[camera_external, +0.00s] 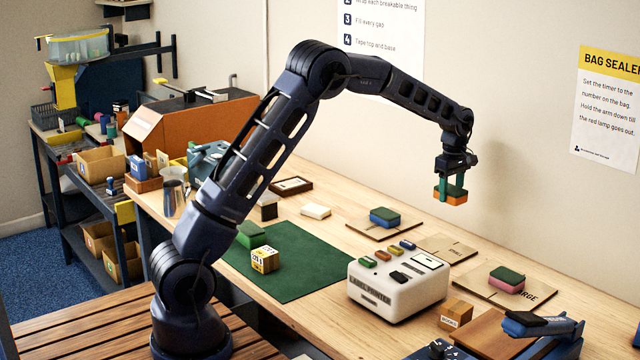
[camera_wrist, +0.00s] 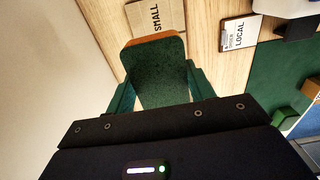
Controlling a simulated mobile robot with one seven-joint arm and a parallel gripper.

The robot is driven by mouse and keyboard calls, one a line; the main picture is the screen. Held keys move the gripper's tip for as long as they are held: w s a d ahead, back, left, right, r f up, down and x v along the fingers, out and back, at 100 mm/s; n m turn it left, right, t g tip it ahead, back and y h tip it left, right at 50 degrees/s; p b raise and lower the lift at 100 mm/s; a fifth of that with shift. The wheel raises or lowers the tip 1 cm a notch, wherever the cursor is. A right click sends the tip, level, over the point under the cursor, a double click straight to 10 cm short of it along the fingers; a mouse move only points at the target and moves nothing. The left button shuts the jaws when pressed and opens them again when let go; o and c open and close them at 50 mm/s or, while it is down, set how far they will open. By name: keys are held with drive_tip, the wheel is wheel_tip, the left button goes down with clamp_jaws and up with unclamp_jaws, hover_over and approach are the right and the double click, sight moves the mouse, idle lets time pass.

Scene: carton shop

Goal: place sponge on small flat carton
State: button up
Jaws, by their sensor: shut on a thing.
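My gripper (camera_external: 451,188) is shut on a sponge (camera_external: 450,198), orange with a green face, held in the air above the back of the bench. In the wrist view the sponge (camera_wrist: 155,78) is between the green fingers, its green face toward the camera and an orange edge on top. A small flat carton (camera_wrist: 156,17) marked SMALL lies bare at the top of the wrist view, cut off by the frame. In the external view, the bare flat carton (camera_external: 445,249) behind the label printer appears to be it; the sponge is above and apart from it.
A white label printer (camera_external: 398,290) stands in front of that carton. Other flat cartons carry a blue-green sponge (camera_external: 384,217) and a pink-green sponge (camera_external: 507,280). A LOCAL card (camera_wrist: 240,34) and a green mat (camera_external: 290,280) lie nearby. The wall is close behind.

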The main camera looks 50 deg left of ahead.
sight(446, 247)
wheel_tip(446, 247, down, 15)
drive_tip(key=shift+f, duration=0.1)
idle(0.5)
drive_tip(key=o, duration=0.9)
